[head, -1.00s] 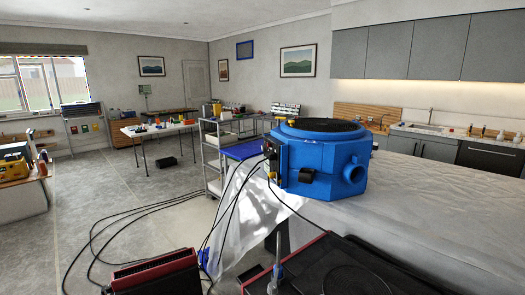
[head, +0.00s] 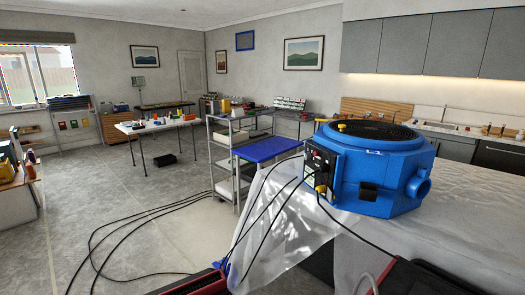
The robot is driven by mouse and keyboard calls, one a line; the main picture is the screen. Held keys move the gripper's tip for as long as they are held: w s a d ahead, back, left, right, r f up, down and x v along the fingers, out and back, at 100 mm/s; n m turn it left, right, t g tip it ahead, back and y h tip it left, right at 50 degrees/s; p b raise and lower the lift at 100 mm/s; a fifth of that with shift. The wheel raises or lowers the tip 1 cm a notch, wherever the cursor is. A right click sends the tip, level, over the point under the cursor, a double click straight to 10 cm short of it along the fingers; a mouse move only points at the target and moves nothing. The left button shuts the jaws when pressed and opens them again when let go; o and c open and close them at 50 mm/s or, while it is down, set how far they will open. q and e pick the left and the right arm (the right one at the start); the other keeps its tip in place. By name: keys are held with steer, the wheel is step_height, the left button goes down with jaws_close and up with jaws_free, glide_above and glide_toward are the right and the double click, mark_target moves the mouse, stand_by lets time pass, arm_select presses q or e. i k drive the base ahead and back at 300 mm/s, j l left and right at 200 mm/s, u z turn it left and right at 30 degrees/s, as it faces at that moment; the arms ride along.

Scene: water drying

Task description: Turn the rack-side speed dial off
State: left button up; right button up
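A large blue octagonal air mover (head: 375,165) sits on the sheet-covered surface right of centre, with a dark round grille (head: 373,130) on top and a round outlet on its right. Its dark control panel (head: 320,168) is on the left face, turned toward the metal rack. Small yellow parts and plugged cables show on that panel. Which part is the speed dial, and its setting, is too small to tell. Neither gripper shows in the head view.
Black cables (head: 120,222) run across the floor. Plastic sheeting (head: 268,225) hangs off the near edge. The left floor is largely open.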

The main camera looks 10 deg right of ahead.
mark_target(307, 156)
steer(key=i+j, duration=0.3)
steer(key=i, duration=0.25)
steer(key=i+j, duration=0.35)
steer(key=i, duration=0.2)
steer(key=i+l, duration=0.15)
steer(key=i+z, duration=0.05)
